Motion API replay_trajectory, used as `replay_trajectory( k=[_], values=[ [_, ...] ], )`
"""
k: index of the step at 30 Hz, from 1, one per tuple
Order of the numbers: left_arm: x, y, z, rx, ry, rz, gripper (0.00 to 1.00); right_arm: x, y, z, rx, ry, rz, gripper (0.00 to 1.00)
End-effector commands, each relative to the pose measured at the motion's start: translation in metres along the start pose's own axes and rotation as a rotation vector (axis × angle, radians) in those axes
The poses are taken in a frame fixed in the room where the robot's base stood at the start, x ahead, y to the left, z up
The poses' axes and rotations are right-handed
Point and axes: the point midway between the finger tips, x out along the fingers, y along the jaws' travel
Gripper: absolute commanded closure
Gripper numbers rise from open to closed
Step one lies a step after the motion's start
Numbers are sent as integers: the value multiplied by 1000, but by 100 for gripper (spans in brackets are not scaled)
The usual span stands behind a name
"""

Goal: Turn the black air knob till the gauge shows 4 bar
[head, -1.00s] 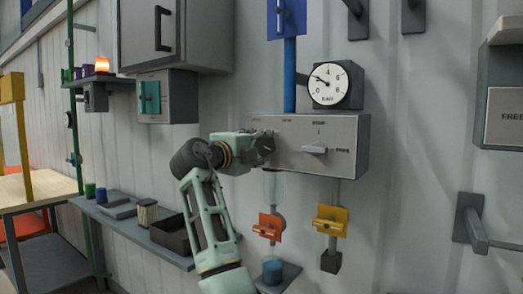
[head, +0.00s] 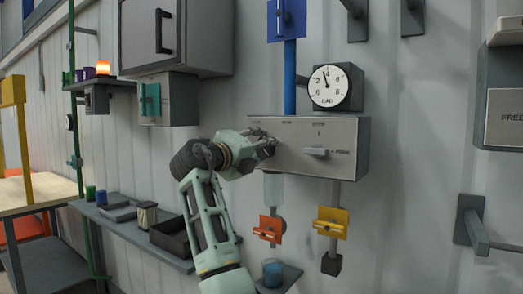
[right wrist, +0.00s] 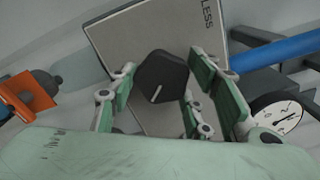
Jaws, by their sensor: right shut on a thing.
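The black air knob (right wrist: 162,79) shows in the right wrist view, with a white mark on its face. My right gripper (right wrist: 150,88) is shut on it, green fingers on both sides. In the head view the gripper (head: 268,143) is at the left end of the grey panel (head: 340,135), and the knob is mostly hidden by it. The round white gauge (head: 331,88) sits above the panel. Its needle points nearly straight up, slightly left, near the 4. The exact reading is too small to tell. The gauge also shows in the right wrist view (right wrist: 279,114). My left gripper is not in view.
Below hang an orange valve (head: 268,229) and a yellow valve (head: 331,222). A blue pipe (head: 290,78) runs up from the panel. A shelf with a dark bin (head: 172,238) is lower left.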

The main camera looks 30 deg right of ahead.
Motion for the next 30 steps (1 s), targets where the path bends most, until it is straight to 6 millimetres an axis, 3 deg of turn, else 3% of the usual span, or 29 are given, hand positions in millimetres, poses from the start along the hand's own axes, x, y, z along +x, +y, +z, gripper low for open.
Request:
replay_trajectory(
  k=[1,7,8,13,25,30],
  values=[
    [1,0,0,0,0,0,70,0,9,-2,-7,8,16,81],
    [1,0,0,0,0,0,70,0,9,-2,-8,8,16,81],
    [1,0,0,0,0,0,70,0,9,-2,-8,8,16,52],
    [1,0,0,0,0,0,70,0,8,-2,-7,8,13,38],
    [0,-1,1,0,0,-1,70,-1,3,-1,-3,4,5,38],
    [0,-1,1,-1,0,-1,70,-15,3,0,-2,1,5,38]
  ],
)
